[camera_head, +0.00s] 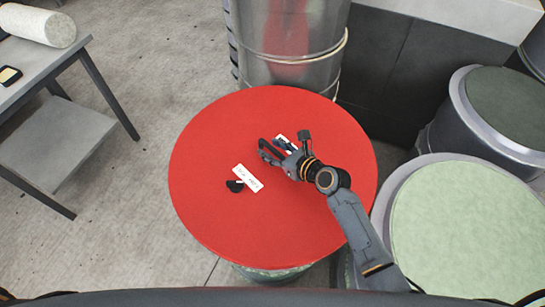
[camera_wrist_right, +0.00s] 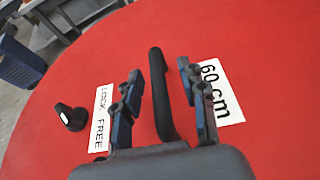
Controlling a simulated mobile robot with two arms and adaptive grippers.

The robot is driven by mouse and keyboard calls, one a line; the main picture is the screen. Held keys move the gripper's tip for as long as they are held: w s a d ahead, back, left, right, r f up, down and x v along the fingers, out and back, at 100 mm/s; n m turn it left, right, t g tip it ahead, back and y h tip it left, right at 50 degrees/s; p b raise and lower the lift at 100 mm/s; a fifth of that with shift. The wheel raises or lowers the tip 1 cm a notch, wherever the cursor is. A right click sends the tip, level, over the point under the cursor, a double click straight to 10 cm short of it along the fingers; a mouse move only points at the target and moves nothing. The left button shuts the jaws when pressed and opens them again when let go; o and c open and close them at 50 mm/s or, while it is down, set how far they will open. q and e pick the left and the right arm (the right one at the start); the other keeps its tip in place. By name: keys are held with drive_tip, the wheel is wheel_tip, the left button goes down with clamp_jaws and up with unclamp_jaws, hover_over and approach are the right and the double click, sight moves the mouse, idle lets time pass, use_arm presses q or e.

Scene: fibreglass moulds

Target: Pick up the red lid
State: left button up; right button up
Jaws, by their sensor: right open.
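The red lid (camera_head: 225,215) is a large round disc lying flat on a drum in the head view. It fills most of the right wrist view (camera_wrist_right: 270,60). A black bar handle (camera_wrist_right: 162,95) stands on the lid in the wrist view. My right gripper (camera_head: 274,153) is open over the lid's middle. In the wrist view, its two fingers (camera_wrist_right: 158,88) are on either side of the handle, with gaps visible. Whether the fingertips reach down to the handle's height is hard to tell. My left gripper is not in view.
A black knob (camera_head: 234,186) sits on the lid beside a white "LOCK FREE" label (camera_wrist_right: 101,118). A "60 cm" label (camera_wrist_right: 218,92) lies right of the handle. A metal drum (camera_head: 290,40) stands behind; a green-topped drum (camera_head: 450,230) stands right. A grey table (camera_head: 35,60) is left.

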clamp_jaws()
drive_tip(key=shift+w+r, duration=0.1)
drive_tip(key=shift+r, duration=0.1)
idle(0.3)
drive_tip(key=shift+r, duration=0.1)
